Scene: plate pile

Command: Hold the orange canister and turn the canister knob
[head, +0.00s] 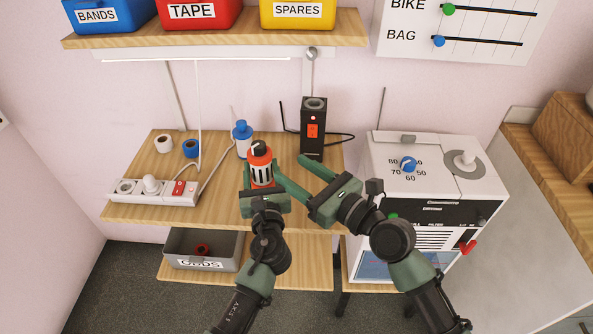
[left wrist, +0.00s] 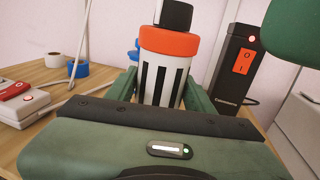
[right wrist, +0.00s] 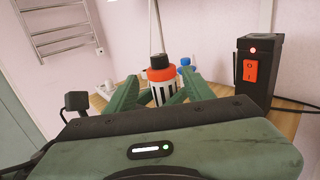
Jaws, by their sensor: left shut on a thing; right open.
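The orange canister (head: 261,170) has an orange top, a white body with black stripes and a black knob (head: 258,147) on top. It stands upright over the wooden table. My left gripper (head: 262,184) is shut on the canister's body, with a finger on each side in the left wrist view (left wrist: 162,80). My right gripper (head: 290,172) is open, just right of the canister in the head view. In the right wrist view the canister (right wrist: 162,92) shows between and beyond the open fingers, with its black knob (right wrist: 158,60) in sight.
A black device with an orange switch (head: 313,128) stands behind right. A blue-capped bottle (head: 242,138), tape rolls and a power strip (head: 152,190) are on the left of the table. A white machine (head: 435,180) is to the right. A grey bin (head: 203,249) sits below.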

